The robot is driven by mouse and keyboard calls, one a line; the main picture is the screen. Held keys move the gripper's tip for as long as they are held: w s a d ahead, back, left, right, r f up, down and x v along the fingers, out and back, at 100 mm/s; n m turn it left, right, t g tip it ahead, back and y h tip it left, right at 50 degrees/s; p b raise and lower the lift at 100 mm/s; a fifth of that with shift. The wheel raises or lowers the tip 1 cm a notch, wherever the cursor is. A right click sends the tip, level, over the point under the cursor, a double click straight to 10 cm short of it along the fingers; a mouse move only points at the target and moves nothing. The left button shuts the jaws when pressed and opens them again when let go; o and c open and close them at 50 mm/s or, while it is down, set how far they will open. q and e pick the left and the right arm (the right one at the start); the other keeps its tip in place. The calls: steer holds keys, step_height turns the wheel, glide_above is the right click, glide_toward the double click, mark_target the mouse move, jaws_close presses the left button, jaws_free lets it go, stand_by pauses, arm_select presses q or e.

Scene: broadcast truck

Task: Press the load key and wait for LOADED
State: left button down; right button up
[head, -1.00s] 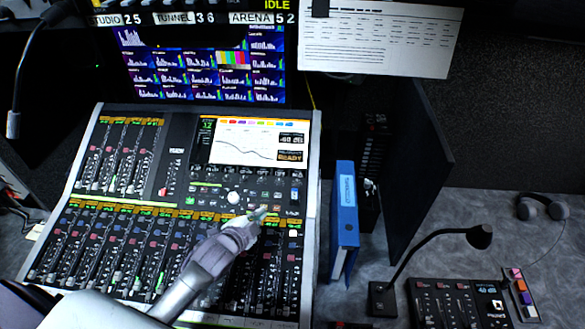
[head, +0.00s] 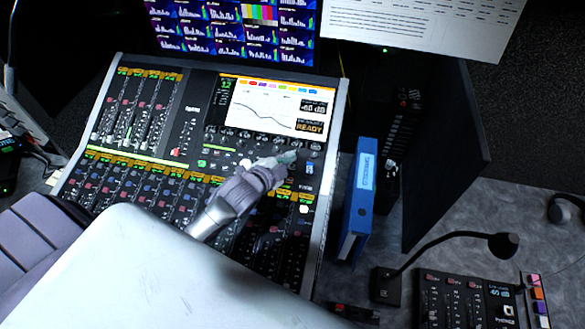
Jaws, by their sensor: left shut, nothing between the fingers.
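The mixing console (head: 340,130) stands tilted on the desk, with rows of faders and lit keys. A blue lit key (head: 310,168) shows just right of the fingertips. I do not see the word LOADED. My right gripper is not in view.
A blue binder (head: 359,200) stands upright right of the console, beside a dark panel (head: 445,150). A gooseneck lamp or microphone (head: 450,240) and a smaller control box (head: 465,300) are at the lower right.

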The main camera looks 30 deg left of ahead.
arm_select(q)
steer(key=b, duration=0.5)
glide_above(292, 167)
steer(key=s, duration=0.3)
steer(key=f, duration=0.5)
steer(key=shift+d, duration=0.3)
steer(key=shift+w+a+f+b, duration=0.1)
steer(key=shift+w+f+b, duration=0.3)
steer(key=shift+f, duration=0.4)
steer(key=shift+w, duration=0.1)
steer(key=shift+f, duration=0.15)
steer(key=shift+w+f, duration=0.2)
steer(key=shift+f, duration=0.05)
steer(key=shift+w+a+f+b, duration=0.1)
steer(key=shift+f+b, duration=0.2)
steer(key=shift+f, duration=0.1)
steer(key=shift+s+r+p, duration=0.3)
steer(key=shift+r+p, duration=0.5)
steer(key=shift+p, duration=0.25)
